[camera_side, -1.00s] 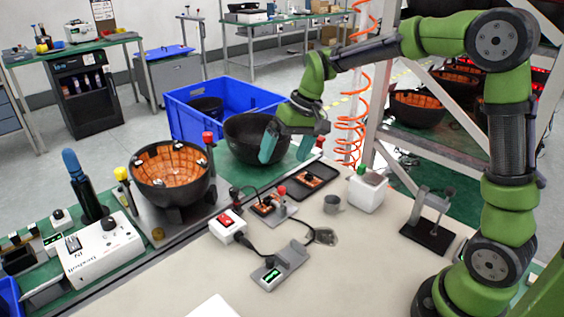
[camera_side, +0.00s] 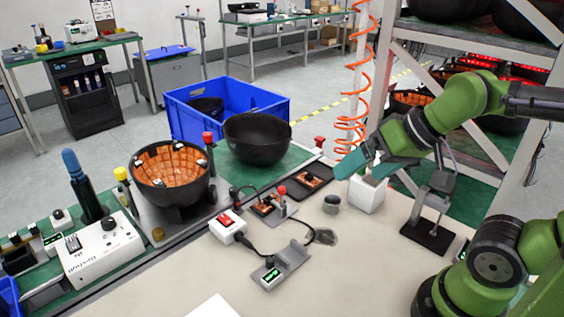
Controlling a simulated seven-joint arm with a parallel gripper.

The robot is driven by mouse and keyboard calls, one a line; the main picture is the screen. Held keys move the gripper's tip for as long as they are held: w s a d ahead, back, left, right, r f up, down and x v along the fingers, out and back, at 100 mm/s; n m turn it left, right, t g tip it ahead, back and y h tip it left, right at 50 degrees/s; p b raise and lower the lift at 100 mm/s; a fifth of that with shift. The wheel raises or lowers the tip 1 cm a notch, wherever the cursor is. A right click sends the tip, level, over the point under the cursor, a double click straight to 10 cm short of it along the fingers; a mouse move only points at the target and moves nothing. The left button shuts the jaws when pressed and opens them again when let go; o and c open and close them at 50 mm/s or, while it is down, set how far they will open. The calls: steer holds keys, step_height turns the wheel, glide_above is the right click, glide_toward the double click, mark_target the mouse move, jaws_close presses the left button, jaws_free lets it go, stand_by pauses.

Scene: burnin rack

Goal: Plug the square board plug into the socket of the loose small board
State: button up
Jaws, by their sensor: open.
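A small orange-brown board (camera_side: 312,177) lies in a black tray beside the green mat's right end. A second orange-brown board (camera_side: 264,207) sits at a small stand with a red-knobbed clamp (camera_side: 281,192). I cannot tell which board is the loose one. A black cable reaches the clamped board; another runs from the white switch box (camera_side: 227,228) to a grey holder with a green display (camera_side: 282,268). The square plug is too small to make out for certain. My gripper (camera_side: 362,173) is open, just above a white block (camera_side: 368,196), whose top it partly hides.
Black bowls (camera_side: 256,140), a blue crate (camera_side: 205,125) and an orange coiled hose (camera_side: 356,110) stand behind. The pale front tabletop is mostly clear.

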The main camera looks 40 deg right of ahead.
steer(key=shift+f, duration=0.15)
steer(key=c, duration=0.4)
steer(key=w, duration=0.1)
steer(key=w+f+g, duration=0.1)
steer(key=shift+w+a+f+g, duration=0.3)
steer(key=shift+w+a+f, duration=0.05)
steer(key=shift+w, duration=0.05)
steer(key=c, duration=0.7)
steer(key=m+g+h, duration=0.2)
steer(key=m+g, duration=0.4)
steer(key=m, duration=0.5)
glide_above(237, 200)
step_height(237, 200, down, 14)
steer(key=r, duration=0.1)
steer(key=shift+w+d+r+m+t, duration=0.1)
steer(key=shift+w+r+m+t, duration=0.25)
steer(key=shift+r+m, duration=0.55)
steer(key=shift+s+f+m, duration=0.15)
steer(key=shift+m, duration=0.45)
steer(key=shift+f, duration=4.5)
